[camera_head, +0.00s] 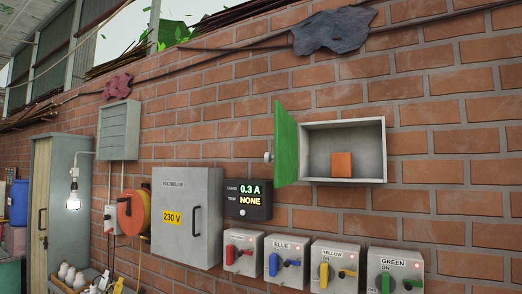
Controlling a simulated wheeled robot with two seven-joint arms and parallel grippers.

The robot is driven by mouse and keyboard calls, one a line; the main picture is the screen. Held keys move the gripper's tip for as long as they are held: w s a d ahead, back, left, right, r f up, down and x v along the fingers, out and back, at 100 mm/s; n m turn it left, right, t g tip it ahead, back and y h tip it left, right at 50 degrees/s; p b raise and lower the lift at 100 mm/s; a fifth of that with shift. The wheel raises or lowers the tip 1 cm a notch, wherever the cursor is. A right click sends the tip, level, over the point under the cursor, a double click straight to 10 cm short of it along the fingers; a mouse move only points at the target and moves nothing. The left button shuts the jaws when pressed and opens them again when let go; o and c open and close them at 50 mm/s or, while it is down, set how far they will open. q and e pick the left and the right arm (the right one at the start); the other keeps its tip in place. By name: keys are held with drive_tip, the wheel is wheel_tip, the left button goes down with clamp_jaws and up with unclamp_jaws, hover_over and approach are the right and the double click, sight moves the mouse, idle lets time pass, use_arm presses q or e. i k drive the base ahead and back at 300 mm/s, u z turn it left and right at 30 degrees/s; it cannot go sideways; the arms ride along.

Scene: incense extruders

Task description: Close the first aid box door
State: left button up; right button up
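The first aid box (352,139) is a grey open-fronted box on the brick wall, right of centre. Its green door (286,146) stands open, hinged on the box's left side and swung out from the wall. A pale round knob (267,157) shows on the door's left side. An orange block (341,164) stands inside the box on its floor. Neither of my grippers shows in the head view.
Below the box are several grey switch boxes, among them the green-labelled one (395,271). A dark display panel (248,201) and a grey 230 V cabinet (187,217) are to the left. The wall right of the box is bare.

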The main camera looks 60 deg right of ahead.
sight(285, 158)
drive_tip(key=z, duration=0.45)
drive_tip(key=i, duration=1)
drive_tip(key=z, duration=1.75)
drive_tip(key=i, duration=0.75)
drive_tip(key=z, duration=1.85)
drive_tip(key=k, duration=1.2)
drive_tip(key=u, duration=0.6)
